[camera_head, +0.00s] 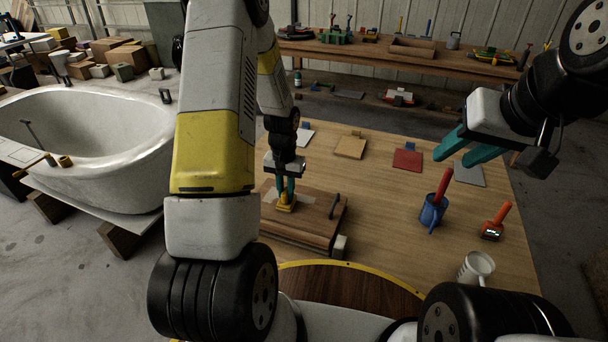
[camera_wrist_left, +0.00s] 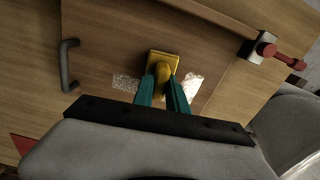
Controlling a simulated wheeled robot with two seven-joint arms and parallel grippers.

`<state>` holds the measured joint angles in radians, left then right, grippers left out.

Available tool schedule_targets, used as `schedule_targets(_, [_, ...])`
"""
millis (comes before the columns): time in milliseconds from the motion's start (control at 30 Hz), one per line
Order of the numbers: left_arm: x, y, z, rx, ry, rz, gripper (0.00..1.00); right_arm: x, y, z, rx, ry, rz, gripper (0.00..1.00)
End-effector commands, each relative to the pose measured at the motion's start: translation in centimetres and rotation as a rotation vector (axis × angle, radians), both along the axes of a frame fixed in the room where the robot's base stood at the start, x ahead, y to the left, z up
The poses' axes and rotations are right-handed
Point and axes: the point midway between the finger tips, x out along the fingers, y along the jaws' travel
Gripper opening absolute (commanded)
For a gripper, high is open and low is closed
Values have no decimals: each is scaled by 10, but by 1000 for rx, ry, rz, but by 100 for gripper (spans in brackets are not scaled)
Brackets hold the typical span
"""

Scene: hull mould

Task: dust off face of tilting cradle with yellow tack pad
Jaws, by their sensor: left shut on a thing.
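The yellow tack pad (camera_head: 286,203) is in my left gripper (camera_head: 285,188), whose teal fingers are shut on its grip. It also shows in the left wrist view (camera_wrist_left: 162,67), with the left gripper's fingertips (camera_wrist_left: 162,80) on it. The pad is on or just over the wooden face of the tilting cradle (camera_head: 315,222); I cannot tell if it touches. In the left wrist view the cradle face (camera_wrist_left: 110,50) has pale speckled patches (camera_wrist_left: 126,83) on both sides of the pad. My right gripper (camera_head: 462,148) is open and empty above the table's right side.
The cradle has a dark handle (camera_head: 334,206) and lies on the wooden table (camera_head: 385,215). A blue mug (camera_head: 432,212), an orange-handled tool (camera_head: 495,224) and a white mug (camera_head: 476,268) stand to the right. A white tub-like hull mould (camera_head: 90,135) is at left.

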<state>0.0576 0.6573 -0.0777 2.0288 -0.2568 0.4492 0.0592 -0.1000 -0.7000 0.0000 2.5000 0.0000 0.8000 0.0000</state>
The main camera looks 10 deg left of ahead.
Motion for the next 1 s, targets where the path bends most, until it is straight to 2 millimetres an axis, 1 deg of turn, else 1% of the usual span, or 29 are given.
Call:
schedule_targets(267, [1,14,-1,1,2,3,0,0,0,0,0,0,0,36])
schedule_targets(533, [4,40,-1,1,2,4,0,0,0,0,0,0,0,36])
schedule_targets(833, [5,53,-1,1,4,4,0,0,0,0,0,0,0,36])
schedule_targets(1000, [8,70,-1,2,3,5,0,0,0,0,0,0,0,36])
